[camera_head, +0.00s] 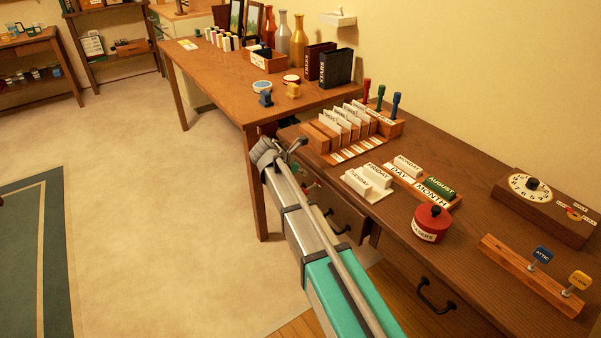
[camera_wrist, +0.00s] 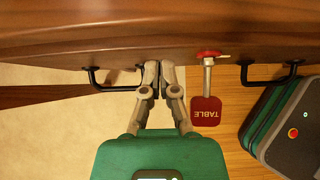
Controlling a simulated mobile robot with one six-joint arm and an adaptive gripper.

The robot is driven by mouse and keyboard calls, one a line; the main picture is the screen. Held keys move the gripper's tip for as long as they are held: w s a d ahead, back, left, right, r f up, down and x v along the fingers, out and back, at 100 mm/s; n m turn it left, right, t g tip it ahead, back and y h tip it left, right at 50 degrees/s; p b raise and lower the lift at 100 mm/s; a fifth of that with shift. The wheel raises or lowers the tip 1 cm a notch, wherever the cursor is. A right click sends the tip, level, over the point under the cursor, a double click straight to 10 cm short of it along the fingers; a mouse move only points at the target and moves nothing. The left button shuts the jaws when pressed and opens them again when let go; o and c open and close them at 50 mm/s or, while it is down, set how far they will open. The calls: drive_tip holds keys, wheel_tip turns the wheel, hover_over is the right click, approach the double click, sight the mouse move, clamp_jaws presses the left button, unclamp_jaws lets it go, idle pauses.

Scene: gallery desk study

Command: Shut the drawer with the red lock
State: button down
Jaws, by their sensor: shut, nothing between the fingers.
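In the wrist view, the red lock (camera_wrist: 208,54) sits on a wooden drawer front under the desk edge. A key with a red tag (camera_wrist: 205,112) reading TABLE sticks out of it. A black handle (camera_wrist: 112,82) is left of the lock. My gripper (camera_wrist: 158,68) is shut and empty, its fingertips at the drawer front between that handle and the lock. I cannot tell whether they touch. In the head view my gripper (camera_head: 292,148) is by the desk's far end, partly hiding the drawer fronts below. How far the drawer stands out is unclear.
A second black handle (camera_wrist: 275,76) is to the right in the wrist view. The desk top (camera_head: 470,200) holds label blocks, a red pot (camera_head: 432,222) and a key rack (camera_head: 530,270). A side table (camera_head: 215,75) stands beyond. The floor left of my arm is clear.

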drive_tip(key=shift+s+a, duration=0.35)
drive_tip(key=shift+a, duration=0.1)
drive_tip(key=a+f+p+v, duration=0.1)
drive_tip(key=p+v, duration=0.6)
drive_tip(key=v, duration=0.4)
drive_tip(key=shift+s+a, duration=0.2)
drive_tip(key=shift+s, duration=0.3)
wheel_tip(320, 180, down, 8)
drive_tip(key=s+a+t+h+b, duration=0.1)
drive_tip(key=t+h+b, duration=0.4)
drive_tip(key=b, duration=1.6)
drive_tip(key=shift+s+a+h, duration=0.15)
drive_tip(key=shift+a+h, duration=0.7)
drive_tip(key=shift+h, duration=0.35)
